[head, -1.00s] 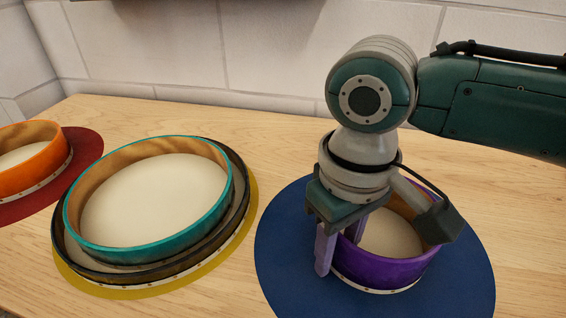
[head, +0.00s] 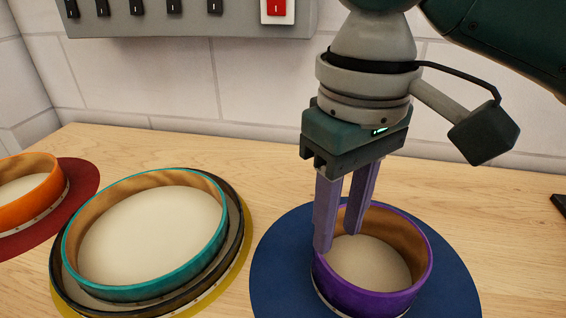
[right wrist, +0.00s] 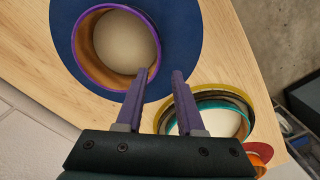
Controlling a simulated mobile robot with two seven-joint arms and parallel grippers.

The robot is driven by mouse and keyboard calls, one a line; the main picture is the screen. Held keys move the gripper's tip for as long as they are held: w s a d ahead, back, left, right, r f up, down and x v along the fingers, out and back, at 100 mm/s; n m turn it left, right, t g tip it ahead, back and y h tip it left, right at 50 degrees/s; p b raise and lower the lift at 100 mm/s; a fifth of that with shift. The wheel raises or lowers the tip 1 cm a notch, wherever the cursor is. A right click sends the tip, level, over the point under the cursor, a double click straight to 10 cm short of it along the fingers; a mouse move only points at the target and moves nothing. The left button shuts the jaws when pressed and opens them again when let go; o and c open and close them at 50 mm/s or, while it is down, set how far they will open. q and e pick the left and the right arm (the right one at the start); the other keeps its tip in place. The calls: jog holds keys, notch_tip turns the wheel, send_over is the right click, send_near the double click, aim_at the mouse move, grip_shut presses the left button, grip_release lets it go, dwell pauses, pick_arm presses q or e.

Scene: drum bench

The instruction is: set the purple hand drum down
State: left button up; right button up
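The purple hand drum (head: 372,300) sits on the round blue mat (head: 272,262), its pale skin low inside a wooden-lined rim. It also shows on the mat in the right wrist view (right wrist: 76,55). My right gripper (head: 337,241) points down above the drum's left rim. Its two lilac fingers are apart with nothing held between them; the right wrist view shows the same gap (right wrist: 159,74). Whether a fingertip still touches the rim, I cannot tell. My left gripper is not in view.
A teal drum (head: 150,294) rests in a larger black drum (head: 58,285) on a yellow mat (head: 243,262). An orange drum (head: 35,207) stands on a red mat (head: 84,184) at the left. A grey switch panel (head: 190,22) hangs on the wall. Bare wood lies right of the blue mat.

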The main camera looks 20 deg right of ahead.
jog(key=s+a+f+n+t+y, duration=0.1)
jog(key=s+a+f+t+y, duration=0.2)
jog(key=s+a, duration=0.35)
jog(key=s+d+f+m+h, duration=0.1)
jog(key=s+d+f+h, duration=0.1)
jog(key=s+d, duration=0.5)
jog(key=d, duration=0.3)
jog(key=shift+s+d+f+m+t+h, duration=0.2)
jog(key=shift+s+d+m+t+h, duration=0.1)
jog(key=shift+s+m+h, duration=0.1)
